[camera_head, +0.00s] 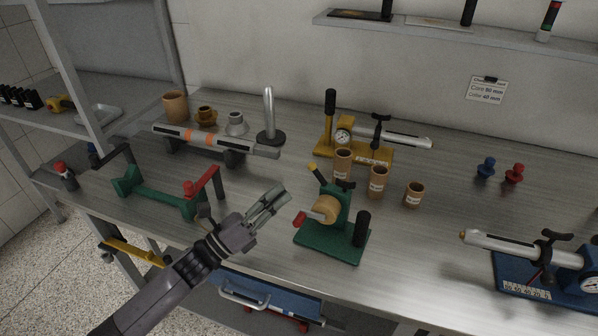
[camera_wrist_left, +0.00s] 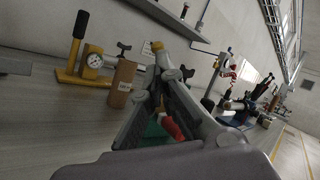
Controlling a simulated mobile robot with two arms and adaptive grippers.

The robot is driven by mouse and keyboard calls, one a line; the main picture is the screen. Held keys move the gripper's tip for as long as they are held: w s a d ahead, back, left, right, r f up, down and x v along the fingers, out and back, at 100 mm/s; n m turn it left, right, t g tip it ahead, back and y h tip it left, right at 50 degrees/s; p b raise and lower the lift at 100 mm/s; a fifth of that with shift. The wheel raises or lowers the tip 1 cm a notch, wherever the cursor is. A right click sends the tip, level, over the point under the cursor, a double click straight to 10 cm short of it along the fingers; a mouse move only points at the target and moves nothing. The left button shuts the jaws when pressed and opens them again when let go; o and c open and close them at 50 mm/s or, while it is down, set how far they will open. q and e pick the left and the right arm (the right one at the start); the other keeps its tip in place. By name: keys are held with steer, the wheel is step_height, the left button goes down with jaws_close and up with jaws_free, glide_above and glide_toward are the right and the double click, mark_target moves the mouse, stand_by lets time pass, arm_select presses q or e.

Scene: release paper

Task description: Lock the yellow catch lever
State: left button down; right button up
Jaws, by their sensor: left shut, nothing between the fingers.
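The green device (camera_head: 333,240) stands on the bench at centre. A short lever with a yellow tip (camera_head: 313,168) angles up from its top left, and a red-tipped lever (camera_head: 300,218) sticks out at its left. A tan roll (camera_head: 326,208) is mounted on it. My left gripper (camera_head: 280,192) is shut and empty, left of the device, its fingers pointing up and right, apart from the yellow tip in the picture. In the left wrist view the fingers (camera_wrist_left: 160,62) hide most of the device; its red lever (camera_wrist_left: 171,128) shows between them. My right gripper is out of view.
Tan cups (camera_head: 379,182) stand just behind and right of the device. A yellow gauge stand (camera_head: 358,150) is behind them. A green frame with a red handle (camera_head: 165,200) lies left of my arm. A blue gauge device (camera_head: 530,277) is at right. Bare bench lies between.

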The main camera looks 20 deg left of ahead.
mark_target(312, 167)
arm_select(q)
steer(key=p+x, duration=0.1)
steer(key=x, duration=0.4)
steer(key=shift+r, duration=0.1)
steer(key=shift+w+d+r+p, duration=0.15)
steer(key=shift+w+d+p, duration=0.2)
steer(key=shift+w+d, duration=0.15)
steer(key=shift+d+r+m+g, duration=0.1)
steer(key=shift+r+m+g, duration=0.2)
steer(key=shift+m+g, duration=0.35)
steer(key=shift+r+m+p, duration=0.1)
steer(key=shift+m+p, duration=0.3)
steer(key=shift+m, duration=0.05)
steer(key=d+m+g+p, duration=0.1)
steer(key=r+m+g+p, duration=0.1)
steer(key=m, duration=0.1)
steer(key=d+m+g+p, duration=0.1)
steer(key=m+p, duration=0.1)
steer(key=shift+s+d+r+y, duration=0.2)
steer(key=shift+d+r+y, duration=0.1)
steer(key=shift+f, duration=0.1)
